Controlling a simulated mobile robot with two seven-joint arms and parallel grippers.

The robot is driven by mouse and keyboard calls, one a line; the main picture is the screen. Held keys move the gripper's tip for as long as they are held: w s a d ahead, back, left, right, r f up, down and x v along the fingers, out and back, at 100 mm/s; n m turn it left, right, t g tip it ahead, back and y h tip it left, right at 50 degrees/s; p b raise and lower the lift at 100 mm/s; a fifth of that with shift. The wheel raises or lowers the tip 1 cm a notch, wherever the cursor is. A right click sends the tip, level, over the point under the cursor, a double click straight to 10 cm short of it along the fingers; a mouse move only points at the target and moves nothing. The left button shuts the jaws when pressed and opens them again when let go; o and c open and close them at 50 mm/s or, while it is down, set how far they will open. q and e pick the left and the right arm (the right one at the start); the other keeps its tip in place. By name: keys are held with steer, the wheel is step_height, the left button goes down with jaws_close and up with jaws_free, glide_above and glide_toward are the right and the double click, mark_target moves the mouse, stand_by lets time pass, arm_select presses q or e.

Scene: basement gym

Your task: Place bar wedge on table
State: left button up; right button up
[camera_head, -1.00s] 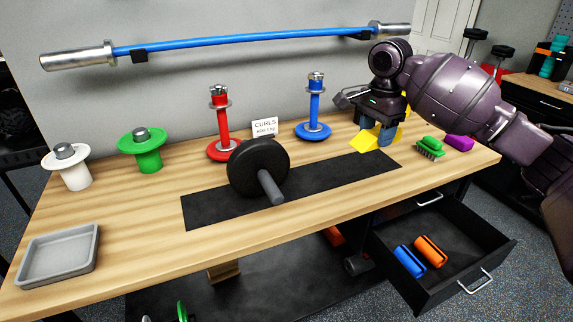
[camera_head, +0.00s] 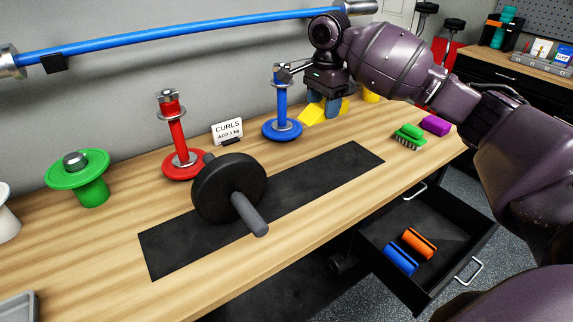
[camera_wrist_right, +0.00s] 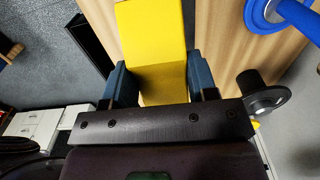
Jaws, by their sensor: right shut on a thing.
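The bar wedge (camera_head: 312,115) is yellow and sits in my right gripper (camera_head: 325,100) near the back of the table, just right of the blue post stand. The wrist view shows the wedge (camera_wrist_right: 155,45) between the two blue-grey finger pads of the gripper (camera_wrist_right: 157,85), which is shut on it. Whether the wedge touches the tabletop is hard to tell. The table (camera_head: 70,255) has a light wooden top. My left gripper is not in view.
The blue post stand (camera_head: 281,108) is close beside the wedge. A red post stand (camera_head: 172,135), a sign (camera_head: 227,131) and a black weight with handle (camera_head: 228,188) stand left. A black mat (camera_head: 335,170) lies in front. A green brush (camera_head: 409,136) is right. A drawer (camera_head: 375,228) hangs open below.

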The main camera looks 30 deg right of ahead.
steer(key=b, duration=0.1)
glide_above(318, 175)
step_height(318, 175, down, 7)
step_height(318, 175, down, 5)
steer(key=shift+a+f+b, duration=0.1)
steer(key=shift+f+b, duration=0.1)
steer(key=shift+b, duration=0.55)
steer(key=shift+f, duration=0.2)
step_height(318, 175, down, 6)
steer(key=shift+r+b, duration=0.15)
steer(key=shift+b, duration=0.65)
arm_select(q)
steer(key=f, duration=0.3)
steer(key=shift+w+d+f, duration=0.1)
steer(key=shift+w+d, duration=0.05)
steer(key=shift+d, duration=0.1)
arm_select(e)
steer(key=o, duration=1)
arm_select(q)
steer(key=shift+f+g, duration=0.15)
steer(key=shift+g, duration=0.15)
